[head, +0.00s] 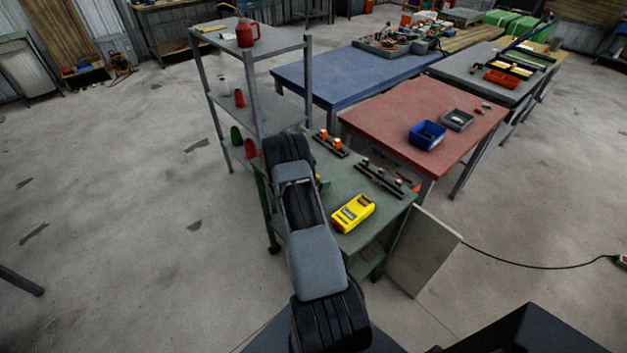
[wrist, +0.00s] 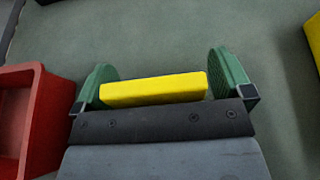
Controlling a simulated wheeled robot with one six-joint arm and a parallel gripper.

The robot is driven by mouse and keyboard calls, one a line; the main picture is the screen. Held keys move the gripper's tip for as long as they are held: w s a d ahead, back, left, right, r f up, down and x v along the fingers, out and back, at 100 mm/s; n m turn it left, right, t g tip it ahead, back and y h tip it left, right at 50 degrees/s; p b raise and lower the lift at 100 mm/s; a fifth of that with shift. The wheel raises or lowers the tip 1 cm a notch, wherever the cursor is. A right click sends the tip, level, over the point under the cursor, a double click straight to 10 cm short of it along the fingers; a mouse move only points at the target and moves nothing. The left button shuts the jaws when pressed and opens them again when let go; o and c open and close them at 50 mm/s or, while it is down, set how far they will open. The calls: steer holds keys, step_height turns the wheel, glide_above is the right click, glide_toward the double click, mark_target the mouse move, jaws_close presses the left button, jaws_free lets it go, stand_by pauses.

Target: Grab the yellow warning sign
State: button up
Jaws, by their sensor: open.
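My gripper (wrist: 163,82) is open in the wrist view, one green-padded finger on each side of a yellow block-like thing (wrist: 155,89), which I take for the yellow warning sign. Its long side spans most of the gap between the fingers, and its lower part is hidden by my gripper's dark body. I cannot tell whether either finger touches it. It sits over the green table top (wrist: 165,35).
A red bin (wrist: 22,115) stands close left of my gripper. A yellow boxed device (head: 352,213) lies on the green table (head: 350,168), and a yellow edge shows at the wrist view's right (wrist: 315,40). Dark strips with knobs (head: 378,180) lie towards the back. A grey shelf (head: 275,110) stands behind.

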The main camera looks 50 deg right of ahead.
steer(key=c, duration=1)
